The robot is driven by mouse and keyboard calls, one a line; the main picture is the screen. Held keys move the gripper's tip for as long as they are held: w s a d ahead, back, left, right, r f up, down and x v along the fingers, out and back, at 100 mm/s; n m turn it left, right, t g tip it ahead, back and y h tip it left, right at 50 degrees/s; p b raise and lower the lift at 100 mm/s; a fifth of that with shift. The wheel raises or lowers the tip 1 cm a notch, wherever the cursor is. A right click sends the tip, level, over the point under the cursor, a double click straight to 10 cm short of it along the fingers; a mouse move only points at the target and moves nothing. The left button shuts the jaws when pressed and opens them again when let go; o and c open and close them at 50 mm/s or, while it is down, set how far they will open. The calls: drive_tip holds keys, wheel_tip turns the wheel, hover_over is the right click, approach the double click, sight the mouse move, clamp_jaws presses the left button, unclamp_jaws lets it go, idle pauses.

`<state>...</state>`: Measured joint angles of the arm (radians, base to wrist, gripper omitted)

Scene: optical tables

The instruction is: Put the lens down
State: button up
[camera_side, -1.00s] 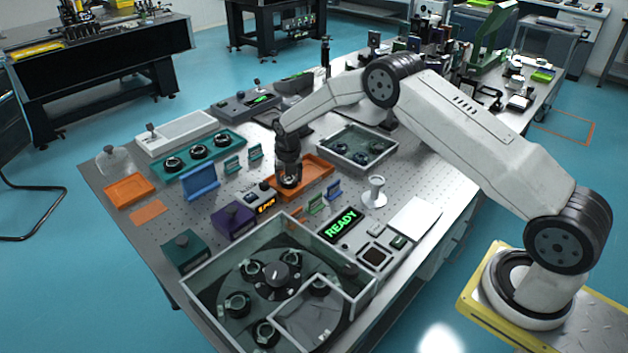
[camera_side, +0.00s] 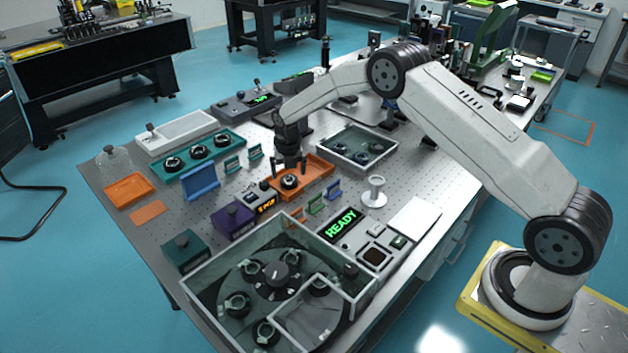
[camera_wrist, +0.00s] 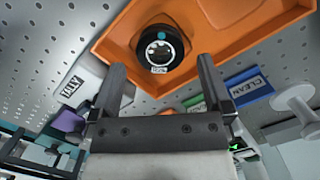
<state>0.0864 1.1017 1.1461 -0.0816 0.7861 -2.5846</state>
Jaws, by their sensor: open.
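The lens (camera_side: 289,181), a round black-rimmed mount with a clear centre, sits in the orange tray (camera_side: 318,183) near the middle of the table. In the wrist view the lens (camera_wrist: 159,49) lies on the floor of the orange tray (camera_wrist: 240,30), beyond my fingertips. My gripper (camera_side: 289,167) is just above the lens in the side view. In the wrist view my gripper (camera_wrist: 160,75) is open, its two fingers wide apart with nothing between them. The fingers look clear of the lens.
A grey bin (camera_side: 357,147) with dark lens mounts stands behind the orange tray. Small coloured label stands (camera_side: 316,205) and a white pedestal (camera_side: 375,190) stand in front and right. A walled carousel box (camera_side: 200,294) fills the near corner. A teal rack (camera_side: 165,178) is at left.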

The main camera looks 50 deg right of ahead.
sight(290, 183)
wheel_tip(290, 183, up, 10)
drive_tip(key=s, duration=0.1)
drive_tip(key=shift+a+f, duration=0.15)
drive_tip(key=shift+a, duration=0.2)
idle(0.3)
drive_tip(key=s+a+r+m, duration=0.1)
drive_tip(key=s+a+m, duration=0.1)
drive_tip(key=s+m, duration=1.2)
drive_tip(key=s+a+r+m+t, duration=0.1)
drive_tip(key=s+a+m, duration=0.2)
drive_tip(key=s+m, duration=1.2)
drive_tip(key=shift+s+a+r+y, duration=0.25)
drive_tip(key=shift+s+r+y, duration=0.15)
drive_tip(key=shift+s, duration=0.4)
